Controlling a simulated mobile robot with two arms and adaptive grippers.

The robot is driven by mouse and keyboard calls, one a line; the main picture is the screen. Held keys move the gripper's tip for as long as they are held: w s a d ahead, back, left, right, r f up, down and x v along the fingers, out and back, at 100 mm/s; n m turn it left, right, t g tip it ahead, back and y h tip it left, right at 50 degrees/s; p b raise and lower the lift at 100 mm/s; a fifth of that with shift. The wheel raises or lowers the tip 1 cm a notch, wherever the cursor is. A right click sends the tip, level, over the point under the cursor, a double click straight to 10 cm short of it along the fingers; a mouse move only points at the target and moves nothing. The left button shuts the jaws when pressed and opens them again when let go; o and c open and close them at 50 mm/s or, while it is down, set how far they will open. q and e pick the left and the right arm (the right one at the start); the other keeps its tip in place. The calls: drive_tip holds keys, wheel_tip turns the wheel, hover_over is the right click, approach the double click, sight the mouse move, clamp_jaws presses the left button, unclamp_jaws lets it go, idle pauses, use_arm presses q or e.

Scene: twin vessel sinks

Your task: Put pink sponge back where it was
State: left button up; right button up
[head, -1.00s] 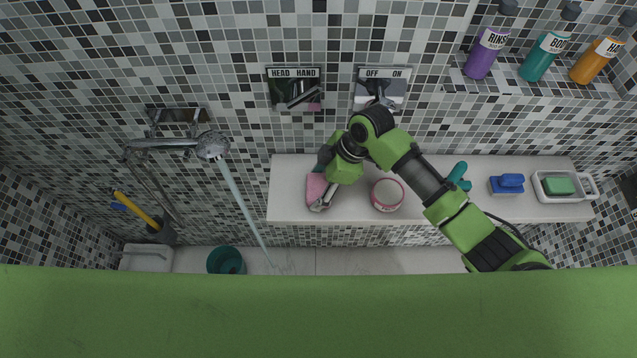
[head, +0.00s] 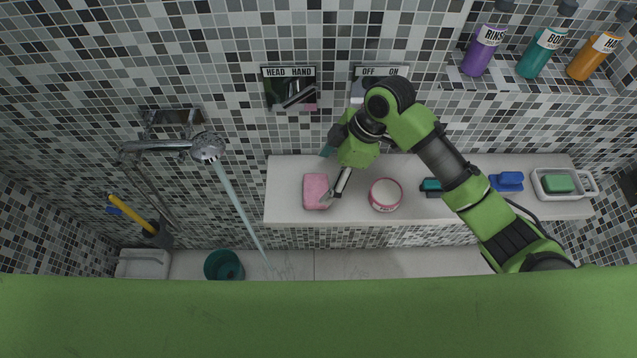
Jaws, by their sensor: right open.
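The pink sponge (head: 316,191) lies flat on the left part of the white ledge (head: 290,210) in the head view. My right gripper (head: 331,192) is open, just to the right of the sponge. A finger shows close to the sponge's right edge, and nothing is seen held in it. The other finger is mostly hidden behind the green wrist. My left gripper is not in view.
A round pink-and-white tin (head: 385,195) stands on the ledge right of my gripper. Further right are a blue brush (head: 507,181) and a green soap (head: 558,184) in a white dish. Water runs from the shower head (head: 207,147). A teal bucket (head: 224,265) stands below.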

drive_tip(key=v, duration=0.5)
drive_tip(key=shift+r+b, duration=0.1)
drive_tip(key=shift+b, duration=0.2)
